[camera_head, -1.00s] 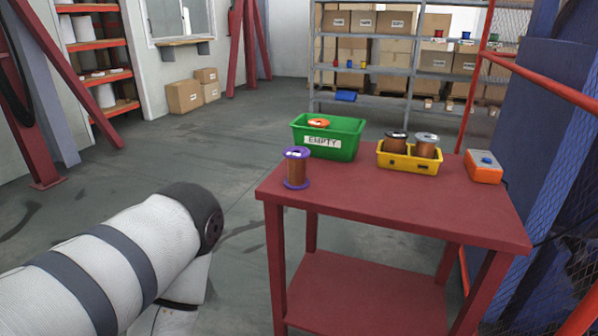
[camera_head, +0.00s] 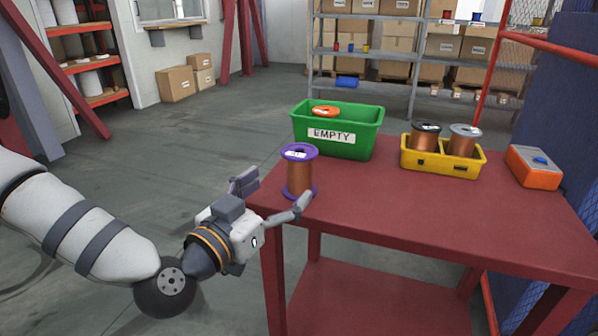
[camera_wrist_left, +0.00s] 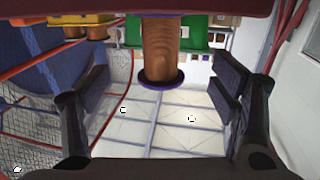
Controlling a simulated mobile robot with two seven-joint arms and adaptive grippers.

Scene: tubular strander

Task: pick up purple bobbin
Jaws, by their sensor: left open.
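The purple bobbin (camera_head: 300,172) has purple flanges and copper-coloured wire. It stands upright near the left corner of the red table (camera_head: 420,215). My left gripper (camera_head: 272,196) is open and empty at that corner, close to the bobbin on its near left side. One finger reaches toward the bobbin's lower part in the head view; whether it touches cannot be told. In the left wrist view the bobbin (camera_wrist_left: 160,50) shows upside down, centred between the spread fingers (camera_wrist_left: 160,95) and beyond them. My right gripper is not in view.
A green bin (camera_head: 337,130) labelled EMPTY, with an orange spool in it, stands just behind the bobbin. A yellow tray (camera_head: 440,162) holds two copper spools. An orange box (camera_head: 533,166) lies at the right. The table's front middle is clear.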

